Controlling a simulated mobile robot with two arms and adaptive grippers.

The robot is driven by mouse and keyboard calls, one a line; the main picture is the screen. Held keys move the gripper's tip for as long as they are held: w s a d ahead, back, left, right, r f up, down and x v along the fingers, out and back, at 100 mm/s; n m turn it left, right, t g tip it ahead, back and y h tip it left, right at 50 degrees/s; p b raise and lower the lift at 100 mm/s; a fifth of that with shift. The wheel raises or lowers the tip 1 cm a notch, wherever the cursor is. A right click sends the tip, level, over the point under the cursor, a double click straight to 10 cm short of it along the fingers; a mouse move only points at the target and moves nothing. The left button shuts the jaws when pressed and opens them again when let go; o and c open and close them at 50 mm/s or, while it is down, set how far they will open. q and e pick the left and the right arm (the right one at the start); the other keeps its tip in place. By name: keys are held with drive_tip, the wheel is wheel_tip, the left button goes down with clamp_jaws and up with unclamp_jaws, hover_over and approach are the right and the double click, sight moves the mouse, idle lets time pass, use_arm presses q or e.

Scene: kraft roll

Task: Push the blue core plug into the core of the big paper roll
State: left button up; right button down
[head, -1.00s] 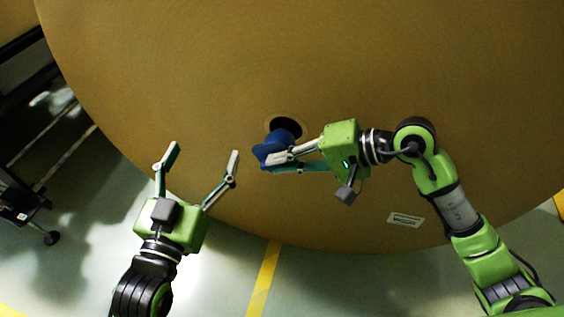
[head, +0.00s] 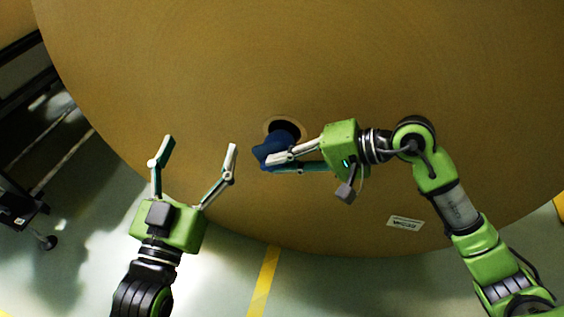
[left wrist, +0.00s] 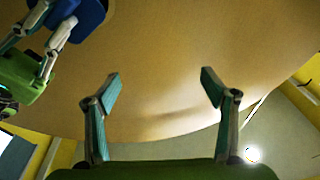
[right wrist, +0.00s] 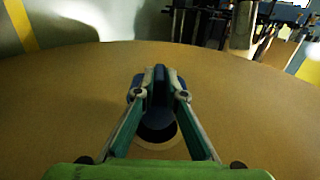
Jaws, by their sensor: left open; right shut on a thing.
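The big paper roll (head: 330,60) fills most of the head view, its brown end face towards me. Its core (head: 285,127) is a dark round hole with a pale rim. The blue core plug (head: 270,150) is in front of the lower part of the hole; I cannot tell whether its end is inside. My right gripper (head: 278,163) is shut on the plug, which also shows between its fingers in the right wrist view (right wrist: 158,92). My left gripper (head: 198,146) is open and empty, left of the plug. In the left wrist view the plug (left wrist: 88,15) is at the upper left.
A white label (head: 405,223) is on the roll's lower right face. A dark metal frame (head: 22,190) stands on the floor at the left. A yellow floor line (head: 264,280) runs below the roll. The floor between my arms looks clear.

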use_arm(q)
drive_tip(key=shift+r, duration=0.1)
idle(0.4)
use_arm(e)
drive_tip(key=shift+w+d+b, duration=0.15)
drive_tip(key=shift+w+b, duration=0.25)
drive_tip(key=shift+w, duration=0.1)
use_arm(q)
wheel_tip(320, 180, up, 6)
drive_tip(key=s+t+h, duration=0.1)
drive_tip(key=s+t, duration=0.1)
drive_tip(key=t, duration=0.1)
drive_tip(key=shift+s+r+t+b, duration=0.2)
drive_tip(key=shift+r+t+b, duration=0.05)
drive_tip(key=shift+t+b, duration=0.05)
use_arm(e)
drive_tip(key=shift+w+d, duration=0.15)
drive_tip(key=shift+w, duration=0.3)
idle(0.6)
use_arm(q)
drive_tip(key=shift+d, duration=0.15)
drive_tip(key=shift+s+r+h, duration=0.1)
drive_tip(key=shift+r+h, duration=0.05)
drive_tip(key=shift+h, duration=0.15)
use_arm(e)
drive_tip(key=shift+w, duration=0.1)
